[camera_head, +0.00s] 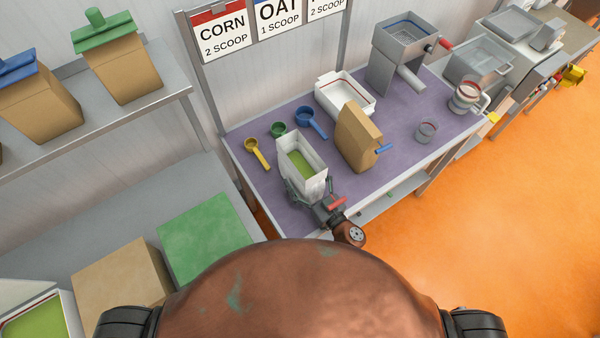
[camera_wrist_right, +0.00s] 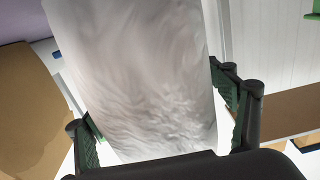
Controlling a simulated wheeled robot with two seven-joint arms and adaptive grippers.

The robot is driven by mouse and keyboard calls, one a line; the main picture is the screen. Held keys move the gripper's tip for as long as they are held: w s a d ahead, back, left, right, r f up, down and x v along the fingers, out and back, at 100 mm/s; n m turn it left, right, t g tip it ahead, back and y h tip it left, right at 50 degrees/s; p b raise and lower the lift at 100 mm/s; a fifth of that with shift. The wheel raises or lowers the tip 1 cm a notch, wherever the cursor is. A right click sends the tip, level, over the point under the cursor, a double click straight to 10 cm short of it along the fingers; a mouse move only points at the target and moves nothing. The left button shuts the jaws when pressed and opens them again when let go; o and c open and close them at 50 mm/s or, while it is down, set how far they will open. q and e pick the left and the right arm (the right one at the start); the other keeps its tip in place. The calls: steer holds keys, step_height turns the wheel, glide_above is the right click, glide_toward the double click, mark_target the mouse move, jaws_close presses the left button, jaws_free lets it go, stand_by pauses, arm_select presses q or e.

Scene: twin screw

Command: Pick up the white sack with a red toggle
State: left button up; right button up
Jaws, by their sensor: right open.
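The white sack (camera_head: 314,183) stands upright on the purple tabletop, open at the top with green contents showing. A red toggle (camera_head: 337,203) shows at its lower right, close to my right gripper. My right gripper (camera_head: 308,192) is at the near side of the sack, with its fingers spread around it. In the right wrist view the wrinkled white sack (camera_wrist_right: 140,75) fills the middle, between the green finger pads of the open gripper (camera_wrist_right: 163,125). Whether the pads touch it I cannot tell. My left gripper is not in view.
A brown sack with a blue toggle (camera_head: 359,138) stands just right of the white sack. A white tray (camera_head: 344,92), a grey machine (camera_head: 398,60) and a grey cup (camera_head: 427,131) stand farther off.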

steer(key=shift+c, duration=0.3)
steer(key=c, duration=1.3)
steer(key=shift+r, duration=0.15)
steer(key=shift+r, duration=0.1)
